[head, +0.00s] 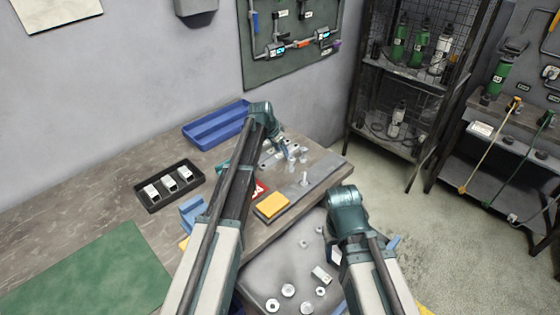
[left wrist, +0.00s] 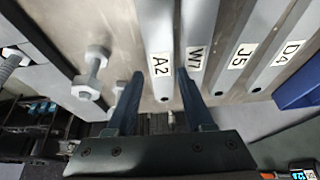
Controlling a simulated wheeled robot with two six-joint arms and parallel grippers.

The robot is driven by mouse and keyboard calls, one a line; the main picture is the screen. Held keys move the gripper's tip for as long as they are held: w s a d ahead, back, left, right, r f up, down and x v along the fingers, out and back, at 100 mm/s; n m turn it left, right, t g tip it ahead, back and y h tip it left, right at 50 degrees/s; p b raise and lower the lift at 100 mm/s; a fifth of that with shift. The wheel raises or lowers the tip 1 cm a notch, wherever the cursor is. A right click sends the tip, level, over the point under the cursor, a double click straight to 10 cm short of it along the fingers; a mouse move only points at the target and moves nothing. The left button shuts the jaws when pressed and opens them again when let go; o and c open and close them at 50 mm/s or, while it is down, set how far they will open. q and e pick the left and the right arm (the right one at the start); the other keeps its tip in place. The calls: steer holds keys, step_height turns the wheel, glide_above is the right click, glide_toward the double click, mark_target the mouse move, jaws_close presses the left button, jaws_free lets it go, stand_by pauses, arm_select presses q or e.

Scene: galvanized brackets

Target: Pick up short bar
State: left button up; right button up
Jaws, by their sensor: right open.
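Several grey metal bars lie side by side in the left wrist view, labelled A2 (left wrist: 161,62), W7 (left wrist: 196,58), J5 (left wrist: 240,58) and D4 (left wrist: 288,55). I cannot tell which is the short bar. In the left wrist view my left gripper (left wrist: 160,76) is open, its dark blue fingers apart on either side of the A2 bar's near end, with a gap showing. In the head view my left gripper (head: 285,150) is over the bars at the table's far right, partly hidden by its arm. My right gripper (head: 358,246) is open over the grey tray, its fingertips mostly hidden.
A bolt (left wrist: 92,72) lies left of the bars; an upright bolt (head: 304,179) shows in the head view. A black tray (head: 143,198) holds three pale parts. A blue bin (head: 205,132), a yellow block (head: 271,205) and a green mat (head: 100,275) are on the table.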

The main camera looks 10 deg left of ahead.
mark_target(282, 154)
arm_select(q)
steer(key=shift+s+d+f, duration=0.1)
steer(key=shift+s+f, duration=0.05)
steer(key=shift+f, duration=0.1)
arm_select(e)
steer(key=shift+f, duration=0.2)
arm_select(q)
steer(key=shift+d, duration=0.1)
jaws_close()
arm_select(e)
steer(key=shift+w, duration=0.1)
arm_select(q)
steer(key=shift+d+r, duration=0.1)
steer(key=shift+r, duration=0.05)
steer(key=shift+w+r+p, duration=0.1)
steer(key=shift+w+p, duration=0.2)
steer(key=shift+p, duration=0.25)
steer(key=shift+w+r+p, duration=0.2)
steer(key=shift+r+p, duration=0.05)
steer(key=shift+p, duration=0.2)
step_height(282, 154, up, 9)
steer(key=p, duration=0.8)
steer(key=shift+a+f, duration=0.2)
steer(key=shift+a, duration=0.05)
arm_select(e)
step_height(282, 154, up, 10)
steer(key=shift+w, duration=0.35)
